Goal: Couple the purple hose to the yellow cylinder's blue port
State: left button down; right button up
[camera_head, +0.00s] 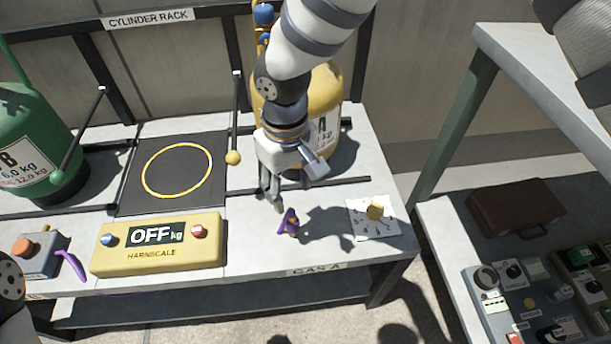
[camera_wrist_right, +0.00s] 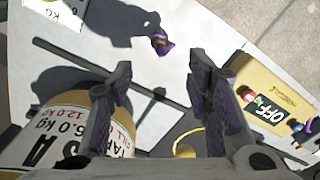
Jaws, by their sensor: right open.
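The yellow cylinder (camera_head: 322,88), labelled A, stands at the back of the table, partly hidden by my right arm. Blue parts (camera_head: 264,14) show at its top; I cannot tell which is the port. A purple hose piece (camera_head: 69,264) curves from a grey box at the left. A purple end piece (camera_head: 288,222) lies on the table near the front edge; it also shows in the wrist view (camera_wrist_right: 161,43). My right gripper (camera_head: 272,203) points down, open and empty, just left of and behind this piece, apart from it. My left gripper is out of view.
A yellow scale (camera_head: 158,244) reading OFF stands at the front, with a black ringed pad (camera_head: 133,188) behind it. A green cylinder (camera_head: 28,128) stands left. A white dial card (camera_head: 362,222) with a yellow knob lies right. A second table holds a brown case (camera_head: 517,218).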

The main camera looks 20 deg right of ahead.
aim_at(291, 213)
jog(key=shift+w+r, duration=0.1)
notch_tip(291, 213, down, 12)
jog(key=shift+a+b, duration=0.1)
jog(key=shift+b, duration=0.95)
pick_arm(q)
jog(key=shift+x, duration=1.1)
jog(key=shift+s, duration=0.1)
pick_arm(e)
grip_shut()
